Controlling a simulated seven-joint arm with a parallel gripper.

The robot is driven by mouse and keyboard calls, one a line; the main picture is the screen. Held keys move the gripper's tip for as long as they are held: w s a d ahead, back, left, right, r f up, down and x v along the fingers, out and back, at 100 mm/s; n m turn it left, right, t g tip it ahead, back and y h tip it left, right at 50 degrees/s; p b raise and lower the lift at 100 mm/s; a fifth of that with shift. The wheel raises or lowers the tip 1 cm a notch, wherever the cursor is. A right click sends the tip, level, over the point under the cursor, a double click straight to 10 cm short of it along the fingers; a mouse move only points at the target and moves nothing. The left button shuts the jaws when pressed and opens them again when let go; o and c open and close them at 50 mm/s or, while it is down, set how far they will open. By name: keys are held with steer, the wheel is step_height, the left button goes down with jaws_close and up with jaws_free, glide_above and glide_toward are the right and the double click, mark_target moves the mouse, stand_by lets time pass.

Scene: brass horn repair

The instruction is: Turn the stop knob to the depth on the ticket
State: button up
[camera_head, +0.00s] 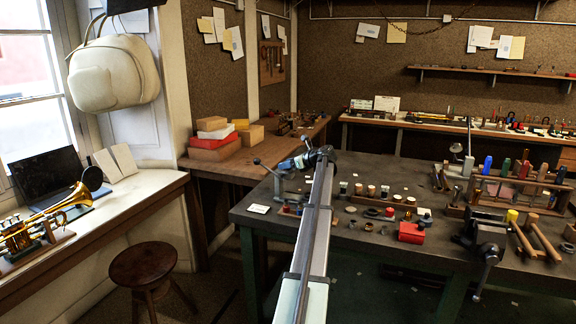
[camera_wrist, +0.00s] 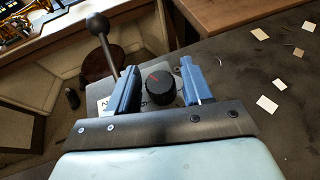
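The stop knob (camera_wrist: 160,93) is a round, black, ribbed knob with a red mark on its face. It sits on a pale plate (camera_wrist: 103,88) with printed figures, partly hidden by my fingers. My gripper (camera_wrist: 158,70) is open, with one blue finger on each side of the knob. A narrow gap shows between the knob and each finger. In the head view my gripper (camera_head: 308,160) is at the left end of the dark bench, and the knob is hidden there. A small white card (camera_head: 258,208) lies on the bench's front left corner; I cannot read it or tell whether it is the ticket.
A lever with a dark ball end (camera_wrist: 97,24) rises just left of my gripper. Several paper pieces (camera_wrist: 267,104) lie on the dark surface to the right. The bench (camera_head: 330,240) holds small jars, a red block (camera_head: 411,232) and a vise (camera_head: 487,232). A stool (camera_head: 144,265) stands left.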

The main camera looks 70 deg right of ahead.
steer(key=c, duration=0.8)
steer(key=shift+d+n+y, duration=0.1)
steer(key=shift+n+y, duration=0.2)
steer(key=n+y, duration=0.3)
steer(key=y, duration=0.1)
steer(key=shift+d, duration=0.15)
steer(key=n+y, duration=0.4)
steer(key=shift+g, duration=0.4)
steer(key=shift+a+n+g+y, duration=0.2)
steer(key=shift+n+g+y, duration=0.3)
steer(key=shift+n+y, duration=0.4)
